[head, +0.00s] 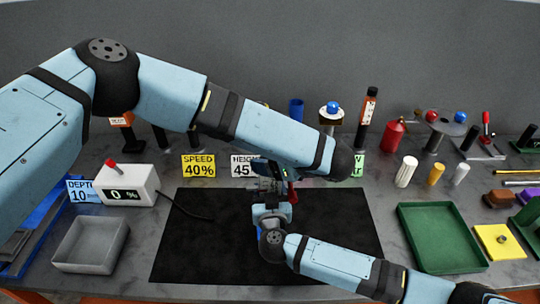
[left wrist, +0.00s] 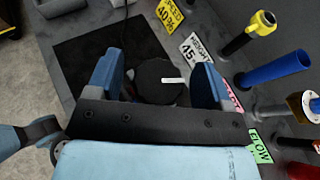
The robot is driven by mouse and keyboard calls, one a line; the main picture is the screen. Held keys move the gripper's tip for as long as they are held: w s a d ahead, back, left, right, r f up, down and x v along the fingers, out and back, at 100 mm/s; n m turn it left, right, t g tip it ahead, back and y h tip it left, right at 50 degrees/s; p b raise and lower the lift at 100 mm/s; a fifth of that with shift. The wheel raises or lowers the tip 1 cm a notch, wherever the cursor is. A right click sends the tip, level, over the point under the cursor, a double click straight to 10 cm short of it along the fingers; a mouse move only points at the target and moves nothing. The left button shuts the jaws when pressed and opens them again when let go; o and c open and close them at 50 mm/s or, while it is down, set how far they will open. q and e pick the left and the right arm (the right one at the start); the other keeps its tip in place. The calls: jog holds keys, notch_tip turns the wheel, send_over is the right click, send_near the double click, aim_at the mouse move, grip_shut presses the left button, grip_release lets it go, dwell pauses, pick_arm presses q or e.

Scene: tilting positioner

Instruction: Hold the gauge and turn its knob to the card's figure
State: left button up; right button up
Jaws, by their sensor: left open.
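In the left wrist view a round black knob (left wrist: 150,90) with a white pointer mark lies between the two blue fingers of my left gripper (left wrist: 157,80). These fingers are open, with a gap visible on each side of the knob. The gauge body is not clear in either view; my arms cover that spot in the head view. My right gripper (head: 270,192) is over the black mat, and its fingers are too hidden to judge. Cards read SPEED 40% (head: 199,166), HEIGHT 45 (head: 242,166) and DEPTH 10 (head: 80,191). A white box (head: 141,183) displays 0 %.
The black mat (head: 200,255) is mostly bare. A grey tray (head: 90,245) is at left, a green tray (head: 440,240) and yellow block (head: 499,242) at right. Several cylinders and stands line the back. A green card (left wrist: 260,146) is partly covered. A cable runs from the box.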

pick_arm(q)
jog(key=v, duration=1.2)
pick_arm(e)
jog(key=o, duration=1.2)
jog(key=shift+r, duration=0.1)
jog(key=shift+c, duration=0.2)
jog(key=shift+o, duration=1.1)
